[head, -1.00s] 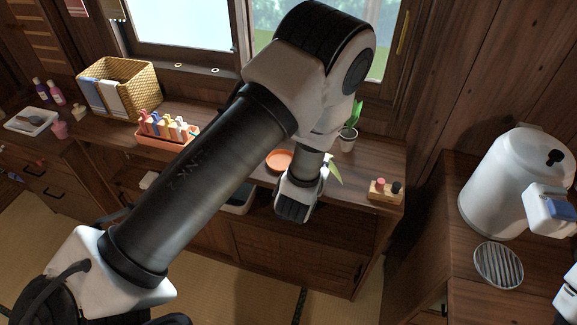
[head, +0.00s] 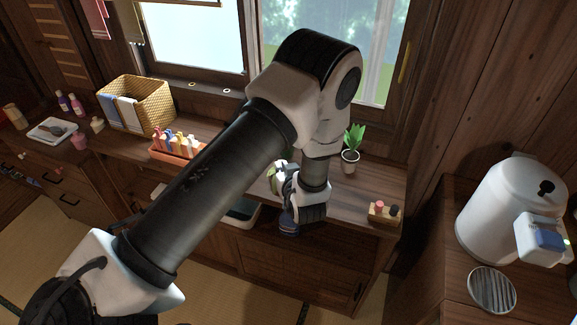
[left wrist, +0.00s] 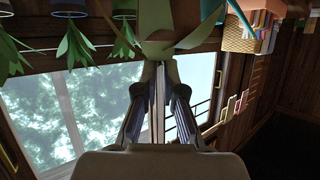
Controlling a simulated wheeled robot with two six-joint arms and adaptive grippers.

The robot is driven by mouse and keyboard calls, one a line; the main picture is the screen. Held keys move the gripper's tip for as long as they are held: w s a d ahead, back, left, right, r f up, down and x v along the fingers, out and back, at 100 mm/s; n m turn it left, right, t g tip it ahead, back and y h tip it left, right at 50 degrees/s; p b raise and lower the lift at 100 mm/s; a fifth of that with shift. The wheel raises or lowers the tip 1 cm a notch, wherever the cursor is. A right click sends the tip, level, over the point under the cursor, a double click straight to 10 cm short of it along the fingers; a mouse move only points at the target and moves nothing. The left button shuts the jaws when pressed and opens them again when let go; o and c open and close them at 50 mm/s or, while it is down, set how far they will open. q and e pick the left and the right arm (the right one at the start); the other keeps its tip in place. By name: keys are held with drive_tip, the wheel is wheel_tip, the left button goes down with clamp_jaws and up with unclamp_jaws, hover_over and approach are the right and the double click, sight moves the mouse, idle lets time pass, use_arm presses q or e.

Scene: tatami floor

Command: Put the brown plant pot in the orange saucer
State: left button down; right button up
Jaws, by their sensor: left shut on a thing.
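My left gripper (head: 284,176) is low over the back counter, with its wrist bent down beneath the big forearm. In the head view a pale leaf (head: 272,180) shows at the gripper's left side. The orange saucer is hidden behind my arm and gripper. My right gripper is not in view.
A potted green plant (head: 350,160) stands behind and right of the gripper. A small wooden stand (head: 384,212) with red and black tops is at the counter's right end. An orange rack (head: 176,151) and a wicker basket (head: 155,105) are left. A white boiler (head: 505,210) stands right.

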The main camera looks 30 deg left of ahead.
use_arm(q)
drive_tip(key=w+a+f+b, duration=0.2)
drive_tip(key=w+f+b, duration=0.2)
drive_tip(key=w, duration=0.3)
drive_tip(key=shift+w+a+f, duration=0.15)
drive_tip(key=shift+a+f, duration=0.1)
drive_tip(key=shift+a, duration=0.15)
drive_tip(key=c, duration=1.3)
unclamp_jaws()
